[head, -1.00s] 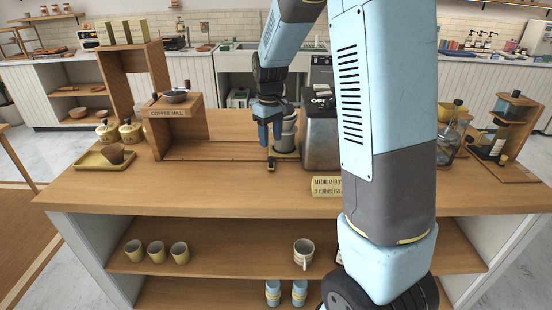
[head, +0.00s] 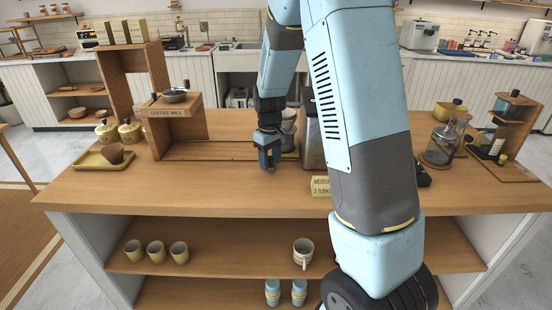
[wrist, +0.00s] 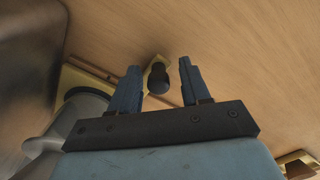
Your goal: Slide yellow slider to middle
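The yellow slider's plate (head: 291,155) shows at the cart's middle, partly hidden by my gripper and arm, with a grey metal cup (head: 289,125) over it. In the wrist view the plate (wrist: 88,82) lies at the left beside the cup (wrist: 75,122). A dark round knob (wrist: 158,77) with a small yellow base stands between my fingers, apparently the slider's handle. My gripper (head: 268,163) points down at the slider's front. In the wrist view my gripper (wrist: 160,78) is open, with a gap on each side of the knob.
A dark machine (head: 312,140) stands close on the right, partly behind my arm. A yellow sign (head: 320,186) lies in front.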

